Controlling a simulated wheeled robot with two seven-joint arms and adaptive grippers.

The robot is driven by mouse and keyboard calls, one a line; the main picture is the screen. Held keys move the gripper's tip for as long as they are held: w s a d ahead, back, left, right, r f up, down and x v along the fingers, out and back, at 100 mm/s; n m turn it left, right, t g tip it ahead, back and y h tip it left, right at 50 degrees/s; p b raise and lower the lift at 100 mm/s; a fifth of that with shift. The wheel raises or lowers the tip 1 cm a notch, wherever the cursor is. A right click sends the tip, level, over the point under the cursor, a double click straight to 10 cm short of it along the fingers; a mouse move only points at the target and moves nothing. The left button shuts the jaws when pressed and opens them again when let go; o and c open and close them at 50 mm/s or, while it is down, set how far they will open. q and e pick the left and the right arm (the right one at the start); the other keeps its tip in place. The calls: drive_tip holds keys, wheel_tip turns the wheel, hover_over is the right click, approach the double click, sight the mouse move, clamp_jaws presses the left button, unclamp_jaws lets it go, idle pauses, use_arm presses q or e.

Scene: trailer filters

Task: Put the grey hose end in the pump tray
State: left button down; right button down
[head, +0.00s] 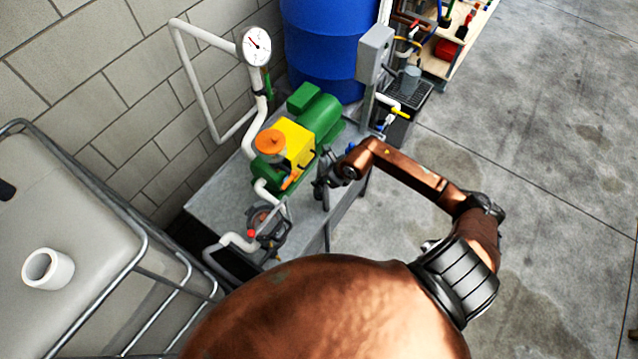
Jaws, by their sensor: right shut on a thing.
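The pump tray (215,205) is a flat grey metal surface with a green and yellow pump (297,142) on it, left of my right gripper. My right gripper (322,190) is by the tray's right side, next to the green motor. It is shut on a small grey piece that looks like the grey hose end (326,203). The piece is small and partly hidden by the fingers; I cannot tell whether it touches the tray. My left gripper is not in view.
White pipes and a pressure gauge (256,46) rise behind the pump. A blue drum (325,50) and grey box (375,53) stand at the back. A pale tank (75,215) with a metal frame is at left. The concrete floor (560,200) at right is clear.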

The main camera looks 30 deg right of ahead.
drive_tip(key=shift+f, duration=1.6)
drive_tip(key=c, duration=1.8)
unclamp_jaws()
drive_tip(key=p+v, duration=0.1)
drive_tip(key=v, duration=1.1)
